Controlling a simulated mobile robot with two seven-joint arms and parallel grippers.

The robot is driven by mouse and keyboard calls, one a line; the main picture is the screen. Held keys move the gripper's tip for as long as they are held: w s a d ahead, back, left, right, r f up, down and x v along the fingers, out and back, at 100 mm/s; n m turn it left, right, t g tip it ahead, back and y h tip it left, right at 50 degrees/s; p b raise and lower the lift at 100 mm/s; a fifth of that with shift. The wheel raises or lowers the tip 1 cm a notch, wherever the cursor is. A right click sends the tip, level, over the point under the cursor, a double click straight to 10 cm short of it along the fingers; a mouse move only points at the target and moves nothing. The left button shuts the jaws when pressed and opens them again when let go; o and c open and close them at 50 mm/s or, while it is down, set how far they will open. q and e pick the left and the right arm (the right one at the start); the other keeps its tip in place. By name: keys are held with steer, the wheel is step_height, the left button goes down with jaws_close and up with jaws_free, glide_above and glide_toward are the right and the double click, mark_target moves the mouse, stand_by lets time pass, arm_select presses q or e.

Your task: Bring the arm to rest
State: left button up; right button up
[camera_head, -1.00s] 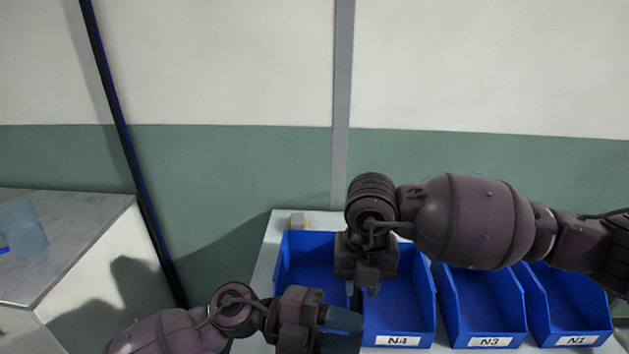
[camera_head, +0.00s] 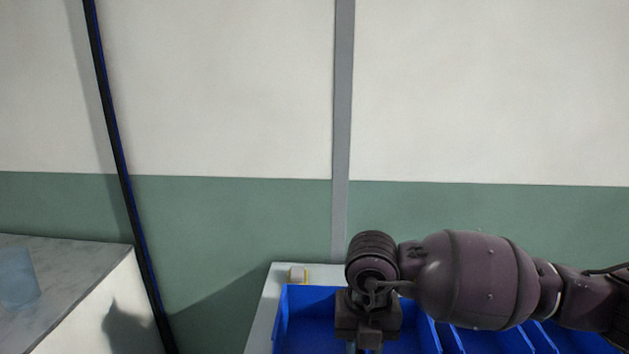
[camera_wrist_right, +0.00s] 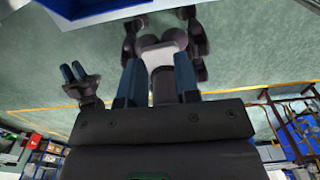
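My right arm comes in from the right in the head view, with its dark gripper (camera_head: 365,340) pointing down over a blue bin (camera_head: 305,315). The fingertips are cut off by the bottom edge there. In the right wrist view the two dark blue fingers of this gripper (camera_wrist_right: 158,88) stand apart, with no held object visible between them. My left gripper is out of the head view. It shows small at the left of the right wrist view (camera_wrist_right: 75,73), with its two blue fingers slightly apart and nothing seen between them.
More blue bins (camera_head: 490,341) stand on the light table (camera_head: 268,310) to the right, under my arm. A grey-topped counter (camera_head: 60,270) with a translucent bluish container (camera_head: 17,277) is at the left. A wall closes off the back.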

steer(key=s+a+g+y, duration=0.6)
steer(key=s+a+y, duration=0.5)
steer(key=y, duration=0.1)
steer(key=w+d+m+t+y, duration=0.7)
steer(key=d+m+t, duration=0.1)
steer(key=m+t, duration=0.95)
steer(key=d+f+m+t+h, duration=0.6)
steer(key=d+f+m+h, duration=0.3)
steer(key=h, duration=0.1)
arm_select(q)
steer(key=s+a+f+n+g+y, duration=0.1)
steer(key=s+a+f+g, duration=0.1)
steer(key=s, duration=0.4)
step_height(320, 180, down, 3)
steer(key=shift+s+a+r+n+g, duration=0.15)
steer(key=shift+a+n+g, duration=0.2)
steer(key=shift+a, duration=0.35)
arm_select(e)
steer(key=s+d+f+m+g+h, duration=0.6)
steer(key=s+d+f+h, duration=0.3)
steer(key=s+d+f, duration=0.4)
step_height(320, 180, down, 4)
steer(key=shift+s+d+f+m, duration=0.1)
steer(key=shift+s+d+m, duration=0.35)
steer(key=shift+m, duration=0.4)
